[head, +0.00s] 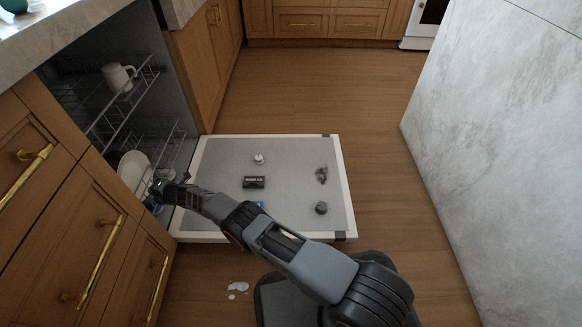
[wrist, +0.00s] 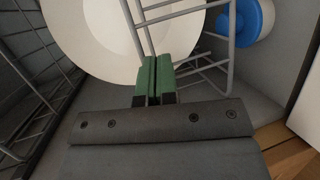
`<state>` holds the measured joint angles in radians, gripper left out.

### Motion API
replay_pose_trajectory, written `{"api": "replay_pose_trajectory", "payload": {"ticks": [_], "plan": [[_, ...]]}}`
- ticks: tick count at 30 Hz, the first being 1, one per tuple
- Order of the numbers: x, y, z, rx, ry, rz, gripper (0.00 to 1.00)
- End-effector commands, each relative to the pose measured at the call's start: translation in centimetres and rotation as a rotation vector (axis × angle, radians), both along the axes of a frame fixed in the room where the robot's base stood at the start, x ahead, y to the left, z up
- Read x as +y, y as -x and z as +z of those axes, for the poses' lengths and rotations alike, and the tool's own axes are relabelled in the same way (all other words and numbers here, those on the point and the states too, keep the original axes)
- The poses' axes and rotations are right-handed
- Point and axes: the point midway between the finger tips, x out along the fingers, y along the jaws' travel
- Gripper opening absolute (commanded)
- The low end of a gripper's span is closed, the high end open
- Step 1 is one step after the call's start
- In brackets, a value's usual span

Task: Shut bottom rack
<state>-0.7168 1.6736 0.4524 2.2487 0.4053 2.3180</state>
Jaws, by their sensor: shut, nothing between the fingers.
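The bottom rack (head: 172,150) of the dishwasher sits low inside the cavity, behind the lowered door (head: 215,225). A white plate (head: 133,170) stands in it. My gripper (head: 160,188) is at the front of this rack, shut and empty. In the wrist view the green fingertips of my gripper (wrist: 153,78) are together near the grey wires of the bottom rack (wrist: 231,50), with the white plate (wrist: 95,40) just beyond. I cannot tell whether they touch a wire. My gripper hides part of the rack in the head view.
The upper rack (head: 125,105) holds a white mug (head: 117,77). Several small items, including a black box (head: 254,182) and a dark round piece (head: 321,208), lie on the door. A blue and white object (wrist: 240,20) is near the rack. A marble island (head: 490,130) stands right.

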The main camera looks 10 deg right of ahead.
Motion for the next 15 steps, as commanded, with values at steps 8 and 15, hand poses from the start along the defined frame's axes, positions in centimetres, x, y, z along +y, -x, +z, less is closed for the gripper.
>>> {"api": "replay_pose_trajectory", "payload": {"ticks": [8,15], "plan": [[0.52,-0.07,0.0,-0.001,0.0,-0.003,0.0],[-0.26,0.02,0.46,0.002,0.002,-0.003,0.0]]}}
